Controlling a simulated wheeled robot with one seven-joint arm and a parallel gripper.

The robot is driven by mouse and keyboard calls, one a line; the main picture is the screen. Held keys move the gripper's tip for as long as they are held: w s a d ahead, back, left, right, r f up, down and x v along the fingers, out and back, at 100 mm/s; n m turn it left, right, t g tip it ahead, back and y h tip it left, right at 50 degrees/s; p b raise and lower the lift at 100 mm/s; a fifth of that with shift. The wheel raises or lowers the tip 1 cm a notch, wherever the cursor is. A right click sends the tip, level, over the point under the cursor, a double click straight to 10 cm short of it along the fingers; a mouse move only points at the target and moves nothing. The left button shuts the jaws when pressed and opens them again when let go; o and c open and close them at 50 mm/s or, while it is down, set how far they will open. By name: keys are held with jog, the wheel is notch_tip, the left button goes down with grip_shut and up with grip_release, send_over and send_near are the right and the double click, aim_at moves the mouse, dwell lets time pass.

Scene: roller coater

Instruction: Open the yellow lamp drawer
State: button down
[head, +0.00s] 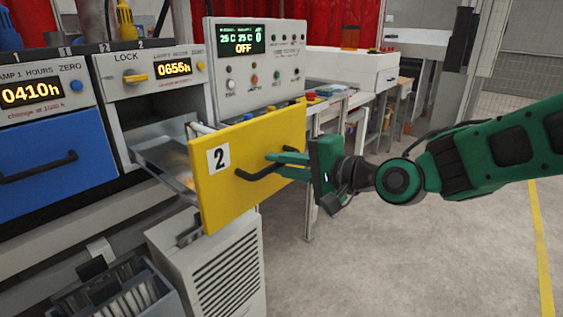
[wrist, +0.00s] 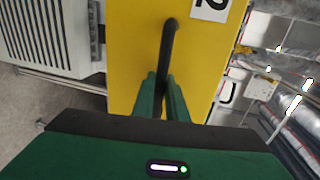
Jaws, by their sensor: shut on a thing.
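The yellow lamp drawer (head: 236,150), marked with a 2, is pulled well out of its housing in the head view. Its metal tray (head: 165,158) shows behind the front. My gripper (head: 272,167) reaches in from the right and is shut on the drawer's black handle (head: 249,175). In the wrist view the yellow front (wrist: 135,45) fills the middle, and the handle (wrist: 168,45) runs between the two green fingers (wrist: 162,95). The part of the handle inside the fingers is hidden.
A blue drawer (head: 55,150) to the left is closed. A grey control panel (head: 258,68) stands behind the yellow drawer. A white vented box (head: 225,265) stands on the floor below it. The floor (head: 420,250) at the right is open.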

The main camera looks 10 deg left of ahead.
jog(key=shift+w+d+f, duration=0.15)
jog(key=shift+w+d, duration=0.15)
jog(key=c, duration=1.8)
grip_release()
jog(key=shift+w, duration=0.1)
jog(key=shift+o, duration=0.2)
jog(key=shift+s+a, duration=0.15)
jog(key=shift+s, duration=0.05)
jog(key=v, duration=1)
jog(key=shift+s+d, duration=0.15)
jog(key=shift+d, duration=0.15)
